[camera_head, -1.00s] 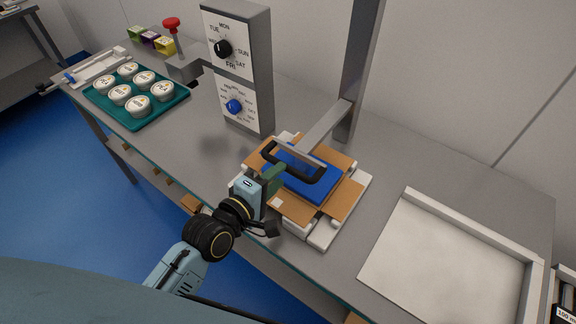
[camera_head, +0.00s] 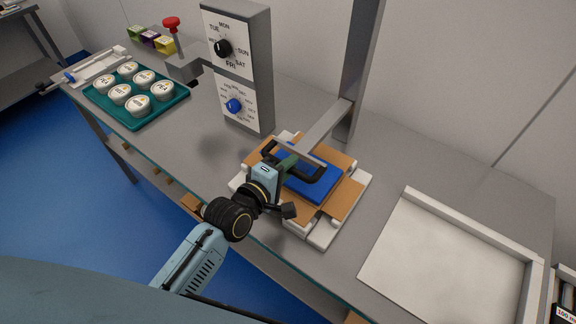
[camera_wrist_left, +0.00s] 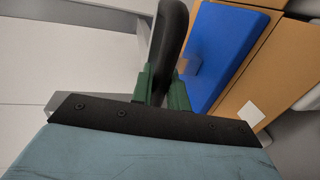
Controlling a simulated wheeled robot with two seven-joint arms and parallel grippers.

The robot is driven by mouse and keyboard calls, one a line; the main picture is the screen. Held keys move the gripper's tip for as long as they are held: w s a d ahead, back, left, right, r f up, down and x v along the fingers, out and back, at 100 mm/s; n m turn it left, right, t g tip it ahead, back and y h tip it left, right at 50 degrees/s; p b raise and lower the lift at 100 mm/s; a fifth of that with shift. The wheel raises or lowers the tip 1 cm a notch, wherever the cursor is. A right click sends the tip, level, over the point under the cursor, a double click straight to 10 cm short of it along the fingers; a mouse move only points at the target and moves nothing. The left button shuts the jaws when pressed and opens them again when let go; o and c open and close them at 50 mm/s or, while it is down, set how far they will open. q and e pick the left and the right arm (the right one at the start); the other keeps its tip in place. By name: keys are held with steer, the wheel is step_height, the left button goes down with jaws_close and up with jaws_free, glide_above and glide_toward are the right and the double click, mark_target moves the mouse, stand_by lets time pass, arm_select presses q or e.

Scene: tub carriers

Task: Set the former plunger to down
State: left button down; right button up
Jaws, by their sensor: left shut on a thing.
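The former plunger is a blue block (camera_head: 317,187) with a black bar handle (camera_head: 310,176), under a grey arm (camera_head: 326,127) from a post. It is over a brown cardboard blank (camera_head: 346,203) on a white former base (camera_head: 323,236). I cannot tell whether the block touches the cardboard. My left gripper (camera_head: 285,165) is shut on the handle near its left end. In the left wrist view the green fingers (camera_wrist_left: 163,88) are on either side of the black handle (camera_wrist_left: 170,40), with the blue block (camera_wrist_left: 222,45) beside it. My right gripper is not in view.
A grey dial box (camera_head: 240,65) stands behind the former. A teal tray (camera_head: 137,126) with several white tubs is at the left. A white tray (camera_head: 440,255) with raised edges lies at the right. A red knob (camera_head: 171,22) stands at the back left.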

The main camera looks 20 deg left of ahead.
arm_select(q)
steer(key=shift+f, duration=0.1)
step_height(320, 180, down, 5)
steer(key=b, duration=0.2)
steer(key=shift+s+r+b, duration=0.1)
steer(key=shift+r+b, duration=0.1)
steer(key=shift+b, duration=0.15)
steer(key=shift+s+f, duration=0.15)
steer(key=shift+f, duration=0.1)
steer(key=shift+w+f, duration=0.1)
steer(key=shift+w, duration=0.1)
steer(key=c, duration=1.4)
jaws_free()
steer(key=shift+r, duration=0.3)
steer(key=v, duration=1.3)
steer(key=shift+s, duration=0.2)
